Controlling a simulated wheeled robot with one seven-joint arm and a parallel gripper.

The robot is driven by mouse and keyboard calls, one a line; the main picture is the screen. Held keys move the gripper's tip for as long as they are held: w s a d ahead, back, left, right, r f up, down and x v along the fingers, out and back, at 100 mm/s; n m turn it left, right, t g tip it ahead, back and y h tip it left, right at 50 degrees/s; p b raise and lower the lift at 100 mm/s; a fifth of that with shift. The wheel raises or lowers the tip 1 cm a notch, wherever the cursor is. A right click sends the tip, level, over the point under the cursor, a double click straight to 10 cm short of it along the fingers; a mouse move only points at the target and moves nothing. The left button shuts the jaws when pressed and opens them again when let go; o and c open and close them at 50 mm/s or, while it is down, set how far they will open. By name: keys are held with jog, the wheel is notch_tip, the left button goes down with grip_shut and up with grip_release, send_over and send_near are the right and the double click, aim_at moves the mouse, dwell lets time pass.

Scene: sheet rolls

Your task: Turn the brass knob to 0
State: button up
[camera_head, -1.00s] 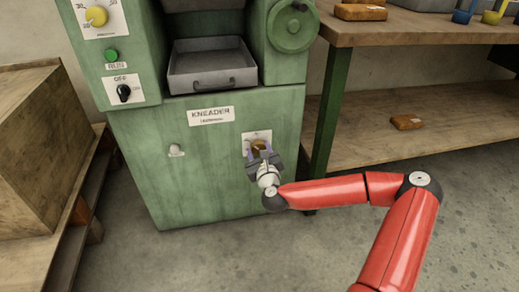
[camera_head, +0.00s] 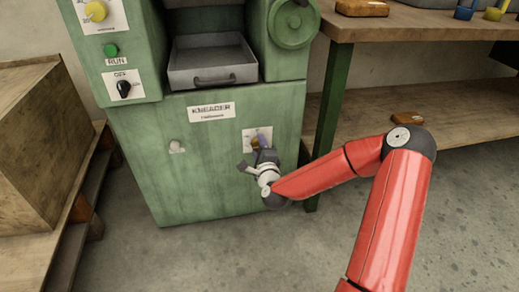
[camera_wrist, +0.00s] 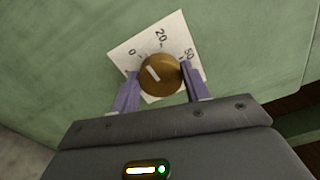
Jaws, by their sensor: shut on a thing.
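The brass knob (camera_wrist: 161,75) sits on a white dial plate (camera_wrist: 176,33) on the green machine front. The plate shows 0, 20 and 50; it looks tilted in the wrist view. The knob's white pointer line slants up and left, roughly toward the 0. My gripper (camera_wrist: 160,80) has its two purple fingers on opposite sides of the knob, shut on it. In the head view my gripper (camera_head: 258,145) is at the plate (camera_head: 249,136) and hides most of the knob.
A wooden workbench (camera_head: 420,28) with a lower shelf stands at right. A wooden box (camera_head: 40,130) is at left.

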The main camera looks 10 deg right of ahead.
jog(key=n+b, duration=0.2)
jog(key=n, duration=0.3)
jog(key=shift+f, duration=0.15)
dwell(0.4)
jog(key=o, duration=1)
jog(key=shift+s, duration=0.1)
jog(key=s, duration=0.7)
jog(key=shift+s, duration=0.35)
jog(key=shift+n, duration=0.3)
